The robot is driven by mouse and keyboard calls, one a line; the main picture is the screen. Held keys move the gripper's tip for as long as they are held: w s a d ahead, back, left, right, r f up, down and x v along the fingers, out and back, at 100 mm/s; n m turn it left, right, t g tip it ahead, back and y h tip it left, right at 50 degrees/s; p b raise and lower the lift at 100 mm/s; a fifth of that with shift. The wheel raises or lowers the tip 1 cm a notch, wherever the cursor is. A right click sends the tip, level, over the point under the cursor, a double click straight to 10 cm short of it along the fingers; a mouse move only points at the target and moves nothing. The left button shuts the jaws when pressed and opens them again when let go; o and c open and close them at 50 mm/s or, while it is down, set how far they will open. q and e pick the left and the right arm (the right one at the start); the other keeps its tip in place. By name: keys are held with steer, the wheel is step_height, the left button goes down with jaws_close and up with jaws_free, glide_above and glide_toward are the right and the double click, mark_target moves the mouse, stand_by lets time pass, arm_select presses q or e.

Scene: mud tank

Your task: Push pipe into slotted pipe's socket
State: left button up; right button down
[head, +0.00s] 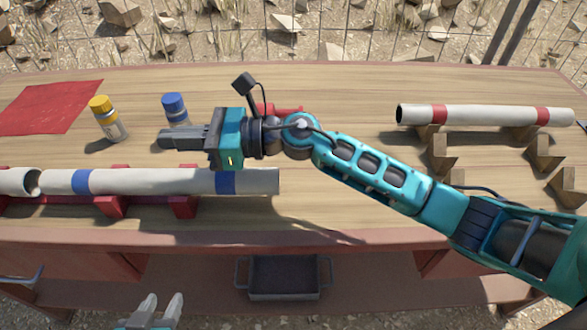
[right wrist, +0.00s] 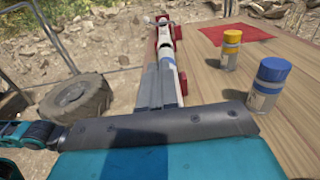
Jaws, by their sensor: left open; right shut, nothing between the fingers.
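A white pipe with blue bands (head: 150,182) lies level in red holders at the left of the table; it also shows in the right wrist view (right wrist: 167,55). Its left end is at the open mouth of another white pipe (head: 14,181), seemingly the slotted one, cut off by the left edge. I cannot tell whether the end is inside the mouth. My right gripper (head: 163,138) is shut and empty, above and behind the blue-banded pipe in the head view, fingers pointing left. My left gripper (head: 163,308) is open and empty at the bottom edge, in front of the table.
A yellow-capped bottle (head: 108,119) and a blue-capped bottle (head: 174,109) stand behind the pipe, close to my right gripper. A red cloth (head: 48,106) lies at the back left. A red-banded pipe (head: 485,115) rests on wooden blocks at right. A grey tray (head: 284,277) sits below the tabletop.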

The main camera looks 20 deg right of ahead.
steer(key=v, duration=2)
steer(key=b, duration=0.1)
glide_toward(253, 180)
steer(key=shift+w+a+f, duration=0.5)
steer(key=shift+w+f, duration=0.15)
steer(key=shift+w, duration=0.1)
steer(key=shift+w+a, duration=0.15)
steer(key=shift+a, duration=0.35)
arm_select(q)
steer(key=shift+d, duration=0.2)
steer(key=shift+f, duration=0.15)
arm_select(e)
steer(key=shift+a, duration=0.3)
steer(key=b+x, duration=0.1)
steer(key=x, duration=0.5)
steer(key=shift+w+a+f+b, duration=0.1)
steer(key=shift+a+b, duration=0.05)
steer(key=shift+b, duration=0.25)
steer(key=shift+w+a, duration=0.1)
steer(key=shift+a, duration=0.2)
arm_select(q)
steer(key=shift+w+d+f, duration=0.15)
steer(key=shift+d+f, duration=0.2)
steer(key=shift+d, duration=0.2)
